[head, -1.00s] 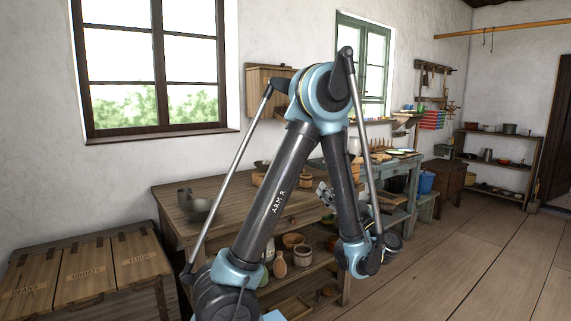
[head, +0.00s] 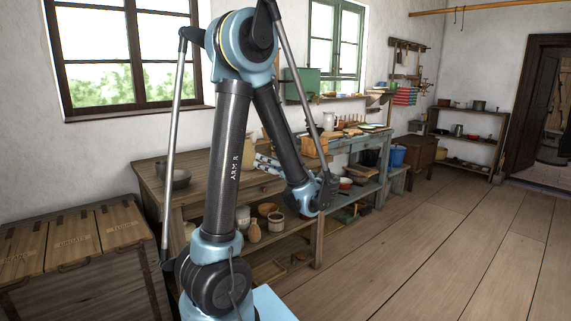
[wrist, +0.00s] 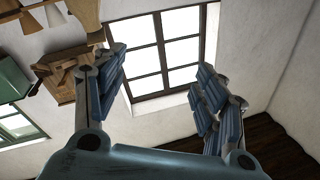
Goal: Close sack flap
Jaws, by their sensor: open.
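No sack or flap can be made out in either view. My gripper (wrist: 160,85) is open and empty in the wrist view, its two blue padded fingers spread apart with the window behind them. In the head view my gripper (head: 268,163) is partly hidden behind my own arm, in front of the wooden workbench. I cannot tell its distance from the bench.
A wooden chest (head: 85,285) with labelled lids stands at lower left. The workbench (head: 150,178) carries bowls and pots, with more on its lower shelf. A green box (head: 300,84) hangs by the window. Floor (head: 440,250) on the right is clear, toward an open doorway.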

